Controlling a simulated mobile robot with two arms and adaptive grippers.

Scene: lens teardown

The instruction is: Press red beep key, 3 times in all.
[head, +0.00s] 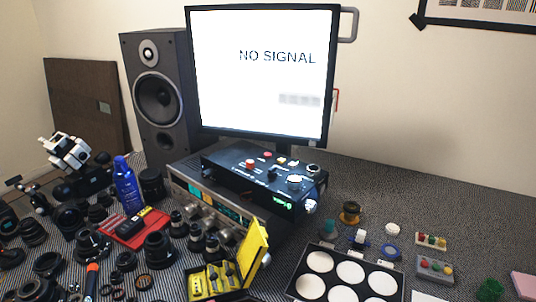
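A black control console (230,160) sits on a silver unit below the monitor. Its sloped top carries a red key (267,154) near the back edge and a second red key (250,164) nearer the left front, among white and yellow keys and knobs. A small grey box (435,279) at the right has red, yellow and green buttons on top. A second pale box (431,246) behind it also has coloured buttons. No label tells me which red key is the beep key. Neither of my grippers is in view, and nothing touches these keys.
A monitor (262,90) reads NO SIGNAL. A speaker (158,100) stands left of it. Lenses, a blue bottle (128,187) and a yellow case (252,252) crowd the left and front. A tray with white discs (388,264) lies front right.

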